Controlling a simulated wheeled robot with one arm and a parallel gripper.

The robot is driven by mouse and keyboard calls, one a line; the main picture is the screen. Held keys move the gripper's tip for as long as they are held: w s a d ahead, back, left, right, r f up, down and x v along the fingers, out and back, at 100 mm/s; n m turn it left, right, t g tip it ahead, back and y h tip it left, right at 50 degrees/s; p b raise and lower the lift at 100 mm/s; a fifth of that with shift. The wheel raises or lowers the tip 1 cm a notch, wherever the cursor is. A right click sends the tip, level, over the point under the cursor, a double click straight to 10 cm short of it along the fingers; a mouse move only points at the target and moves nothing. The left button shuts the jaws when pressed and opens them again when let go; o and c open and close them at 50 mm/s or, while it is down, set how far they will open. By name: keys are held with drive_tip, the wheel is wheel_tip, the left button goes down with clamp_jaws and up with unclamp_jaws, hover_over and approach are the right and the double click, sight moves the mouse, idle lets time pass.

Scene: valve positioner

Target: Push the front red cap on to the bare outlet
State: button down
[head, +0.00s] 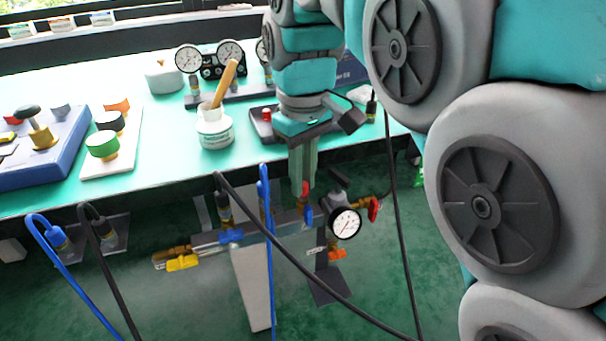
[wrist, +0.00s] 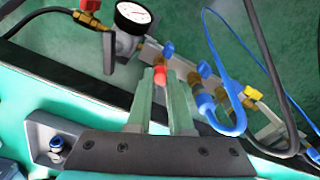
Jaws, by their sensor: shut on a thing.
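My gripper (head: 303,172) points down over the table's front edge. In the wrist view, its two pale green fingers (wrist: 163,92) are shut on a small red cap (wrist: 160,74), which shows between the tips. The red cap also shows just below the fingers in the head view (head: 306,188). Beneath is a grey manifold (head: 205,245) with brass fittings and blue handles (wrist: 168,50). The cap is above the manifold and near a blue handle; whether it touches a fitting cannot be told. A yellow-handled valve (head: 182,262) is at the manifold's left end. I cannot tell which outlet is bare.
A pressure gauge (head: 345,222) with a red handle (head: 375,208) stands right of the manifold. A black hose (head: 300,268) and a blue hose (head: 270,260) cross in front. The teal table (head: 150,190) holds a jar (head: 215,130), gauges and a blue tray (head: 60,160).

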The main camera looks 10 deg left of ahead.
sight(305, 184)
drive_tip(key=shift+f, duration=0.1)
drive_tip(key=c, duration=0.7)
unclamp_jaws()
drive_tip(key=shift+c, duration=0.2)
wheel_tip(305, 184, up, 7)
drive_tip(key=shift+r+p, duration=0.15)
drive_tip(key=shift+p, duration=0.25)
drive_tip(key=shift+d+r, duration=0.15)
drive_tip(key=s+d+f+m+g, duration=0.1)
drive_tip(key=s+d+f+m, duration=0.2)
drive_tip(key=d+f, duration=0.35)
drive_tip(key=s+d+f+m, duration=0.3)
drive_tip(key=d+f, duration=0.1)
drive_tip(key=d, duration=0.5)
drive_tip(key=s+d+f+m, duration=0.4)
drive_tip(key=s+d+f, duration=0.4)
drive_tip(key=s+f, duration=0.4)
drive_tip(key=shift+s+d+f+m+g, duration=0.2)
drive_tip(key=shift+s+m+g, duration=0.2)
drive_tip(key=shift+s, duration=0.6)
